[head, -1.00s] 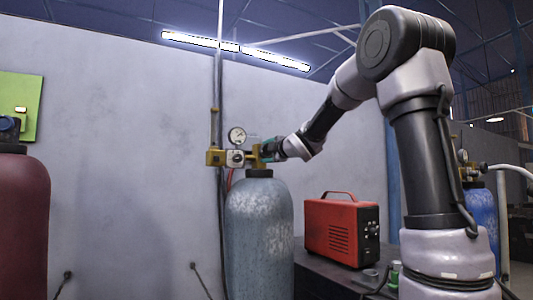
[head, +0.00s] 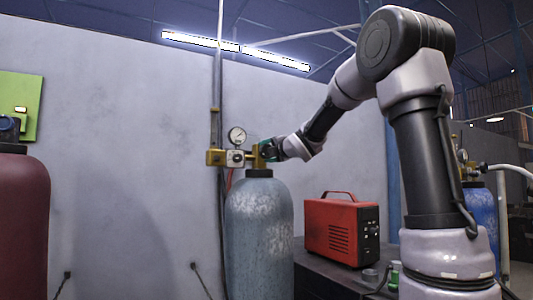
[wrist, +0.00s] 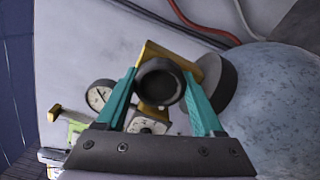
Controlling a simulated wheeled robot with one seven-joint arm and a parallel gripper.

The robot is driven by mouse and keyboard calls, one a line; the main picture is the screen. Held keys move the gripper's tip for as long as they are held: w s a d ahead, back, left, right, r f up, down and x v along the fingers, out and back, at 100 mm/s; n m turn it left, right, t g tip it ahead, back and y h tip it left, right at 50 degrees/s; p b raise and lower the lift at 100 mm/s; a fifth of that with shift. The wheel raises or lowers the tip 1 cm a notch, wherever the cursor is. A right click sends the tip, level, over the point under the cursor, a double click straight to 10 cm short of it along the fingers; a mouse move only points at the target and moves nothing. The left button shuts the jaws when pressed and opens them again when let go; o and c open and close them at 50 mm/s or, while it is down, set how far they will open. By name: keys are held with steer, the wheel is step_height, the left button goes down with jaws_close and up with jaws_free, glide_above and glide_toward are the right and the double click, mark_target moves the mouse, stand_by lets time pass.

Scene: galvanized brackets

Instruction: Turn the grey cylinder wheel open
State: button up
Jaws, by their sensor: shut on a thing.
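The grey cylinder (head: 259,235) stands upright against the wall, with a brass valve (head: 257,158) on top. Its valve wheel (wrist: 160,82) shows in the wrist view as a dark round knob in front of the brass body. My gripper (head: 266,150) is at the valve from the right side. In the wrist view its two teal fingers (wrist: 161,88) stand on either side of the wheel, shut on it. In the head view the wheel is mostly hidden by the gripper. A round pressure gauge (head: 237,135) sits left of the valve.
A red machine (head: 340,230) stands on a dark bench right of the grey cylinder. A dark red cylinder (head: 22,225) is at the far left and a blue cylinder (head: 482,213) at the right. A red hose (wrist: 208,22) runs near the valve.

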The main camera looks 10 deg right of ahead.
steer(key=shift+f, duration=0.15)
steer(key=o, duration=1.4)
steer(key=shift+c, duration=0.2)
steer(key=v, duration=1)
steer(key=shift+s+d, duration=0.15)
steer(key=shift+s, duration=0.25)
